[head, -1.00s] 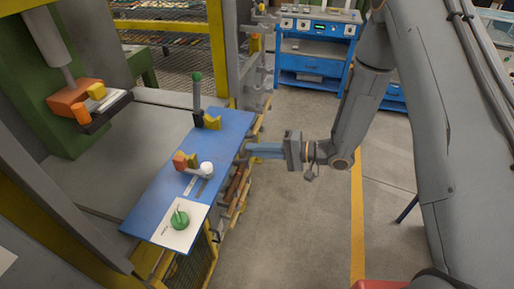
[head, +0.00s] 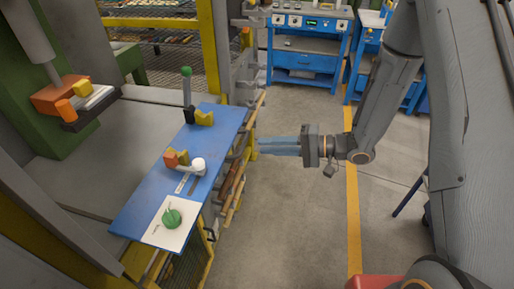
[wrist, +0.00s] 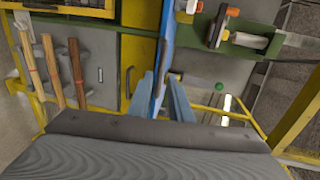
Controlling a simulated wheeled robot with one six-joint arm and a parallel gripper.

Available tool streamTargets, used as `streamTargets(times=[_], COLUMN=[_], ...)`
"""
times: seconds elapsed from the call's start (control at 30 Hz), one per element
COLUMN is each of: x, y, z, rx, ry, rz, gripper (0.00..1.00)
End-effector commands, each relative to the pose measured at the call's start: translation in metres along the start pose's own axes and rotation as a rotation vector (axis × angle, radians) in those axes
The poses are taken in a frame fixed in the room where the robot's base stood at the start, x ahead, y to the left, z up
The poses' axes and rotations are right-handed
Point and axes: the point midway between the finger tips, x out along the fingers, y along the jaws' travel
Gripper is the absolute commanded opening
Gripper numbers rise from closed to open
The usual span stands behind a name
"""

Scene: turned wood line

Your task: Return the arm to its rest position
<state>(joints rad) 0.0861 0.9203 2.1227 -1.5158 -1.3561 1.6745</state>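My arm shows at the right in the head view, bent, with its forearm reaching down and my gripper (head: 262,146) pointing left. The gripper is over the open floor, just right of the blue board (head: 140,215), apart from it. In the wrist view my gripper (wrist: 160,78) shows two blue fingers spread apart, with nothing held between them. The edge of the blue board (wrist: 167,40) shows beyond the fingers.
On the board are a green-knobbed post (head: 187,88), a yellow V-block (head: 204,118), a white-knobbed clamp (head: 197,165) and a green piece (head: 172,218) on a white card. Wooden handles (head: 236,192) hang beside the board.

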Motion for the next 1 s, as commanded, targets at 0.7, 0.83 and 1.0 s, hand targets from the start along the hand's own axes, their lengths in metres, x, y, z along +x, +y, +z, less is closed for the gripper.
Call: streamTargets(times=[0.7, 0.83, 1.0], x=[-0.019, -0.021, -0.05], y=[0.0, 0.001, 0.005], z=[-0.002, -0.021, -0.076], rx=[-0.006, -0.09, -0.321], ry=[0.007, 0.083, 0.297], rz=[0.006, 0.083, 0.375], gripper=[0.18, 0.18, 0.18])
